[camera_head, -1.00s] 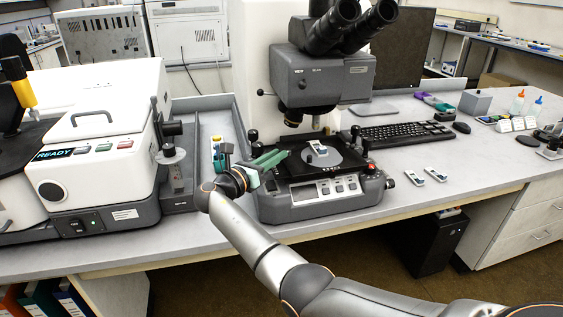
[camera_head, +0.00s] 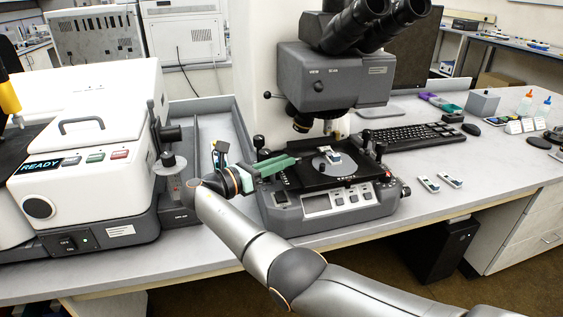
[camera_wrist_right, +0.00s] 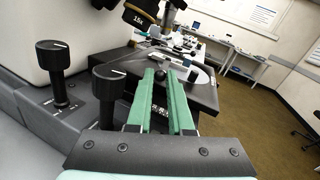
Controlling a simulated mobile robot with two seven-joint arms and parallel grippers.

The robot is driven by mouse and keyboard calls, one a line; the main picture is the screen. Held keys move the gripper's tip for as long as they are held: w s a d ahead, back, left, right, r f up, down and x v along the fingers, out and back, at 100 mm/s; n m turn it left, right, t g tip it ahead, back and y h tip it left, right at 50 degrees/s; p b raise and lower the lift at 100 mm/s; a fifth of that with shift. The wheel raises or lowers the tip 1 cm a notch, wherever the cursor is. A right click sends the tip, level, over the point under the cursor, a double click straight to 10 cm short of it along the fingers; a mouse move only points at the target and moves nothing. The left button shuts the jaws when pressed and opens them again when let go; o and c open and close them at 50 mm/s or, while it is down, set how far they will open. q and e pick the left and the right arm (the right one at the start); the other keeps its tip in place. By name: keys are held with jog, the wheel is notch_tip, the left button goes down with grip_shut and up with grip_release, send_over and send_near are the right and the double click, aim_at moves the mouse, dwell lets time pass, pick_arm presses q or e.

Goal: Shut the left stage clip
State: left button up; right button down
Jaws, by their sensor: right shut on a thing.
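The microscope stage (camera_head: 300,177) is a black plate with a pale round insert bearing a slide (camera_head: 333,157). My right gripper (camera_head: 295,160), with green fingers, reaches in from the left over the stage's left edge. In the right wrist view its fingertips (camera_wrist_right: 162,76) are on either side of a small black ball knob (camera_wrist_right: 161,73), which looks like the left stage clip's knob. The gripper is shut on it. The clip's arm is mostly hidden by the fingers, so its angle cannot be told. My left gripper is not in view.
Two black focus knobs (camera_wrist_right: 52,58) (camera_wrist_right: 108,82) stand left of the fingers. The objective turret (camera_wrist_right: 140,15) hangs above the stage. A white instrument (camera_head: 85,150) stands at the left. A keyboard (camera_head: 408,137) and two loose slide holders (camera_head: 429,184) lie at the right.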

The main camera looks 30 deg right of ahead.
jog(key=c, duration=1.1)
grip_release()
jog(key=shift+a, duration=0.55)
pick_arm(q)
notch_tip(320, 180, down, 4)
jog(key=b, duration=0.6)
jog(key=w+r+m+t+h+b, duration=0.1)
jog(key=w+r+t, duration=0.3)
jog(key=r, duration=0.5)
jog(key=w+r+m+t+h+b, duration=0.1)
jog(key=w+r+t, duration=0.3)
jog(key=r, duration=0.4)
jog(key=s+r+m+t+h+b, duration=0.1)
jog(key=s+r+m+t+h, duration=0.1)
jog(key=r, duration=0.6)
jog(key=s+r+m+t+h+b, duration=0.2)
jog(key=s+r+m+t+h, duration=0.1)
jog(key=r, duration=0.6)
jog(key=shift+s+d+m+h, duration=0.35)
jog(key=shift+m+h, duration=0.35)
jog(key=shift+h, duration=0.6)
pick_arm(e)
jog(key=shift+s+a, duration=0.25)
jog(key=shift+a, duration=1.65)
jog(key=shift+s+a, duration=0.25)
jog(key=shift+a, duration=1.6)
jog(key=shift+s+a, duration=0.25)
jog(key=shift+a, duration=1.65)
